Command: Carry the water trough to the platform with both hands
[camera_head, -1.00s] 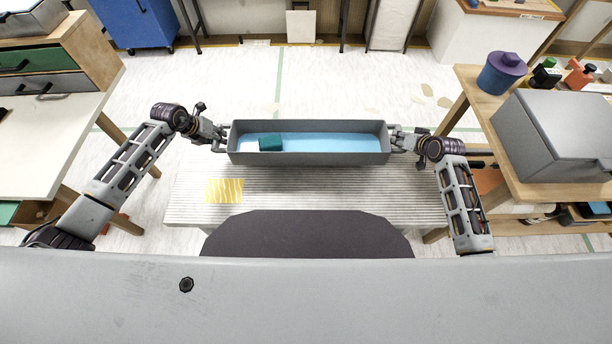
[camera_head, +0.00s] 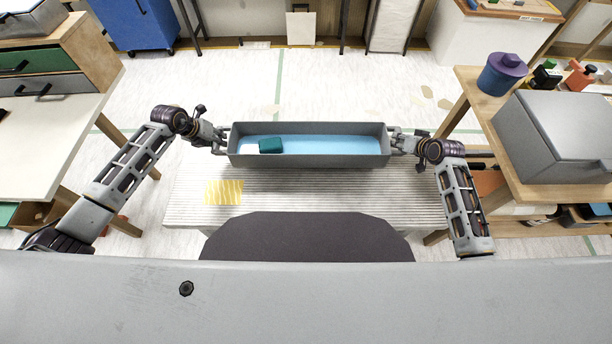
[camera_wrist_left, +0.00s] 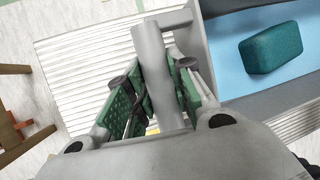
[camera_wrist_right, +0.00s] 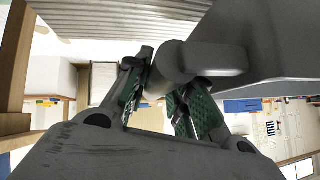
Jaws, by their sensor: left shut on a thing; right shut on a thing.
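The water trough (camera_head: 310,161) is a long grey box with light blue inside and a handle at each end. It is held roughly level, over the far part of the ribbed grey platform (camera_head: 330,198) in the head view; the gap beneath it cannot be judged. A teal block (camera_head: 271,145) lies inside near its left end and shows in the left wrist view (camera_wrist_left: 271,48). My left gripper (camera_head: 219,138) is shut on the left handle (camera_wrist_left: 160,75). My right gripper (camera_head: 398,141) is shut on the right handle (camera_wrist_right: 172,62).
A yellow patterned patch (camera_head: 223,191) lies on the platform's left part. A white-topped table (camera_head: 45,140) stands at the left. A wooden bench (camera_head: 490,125) with a grey box (camera_head: 560,135) and a purple pot (camera_head: 502,73) stands close to my right arm. The floor beyond is mostly clear.

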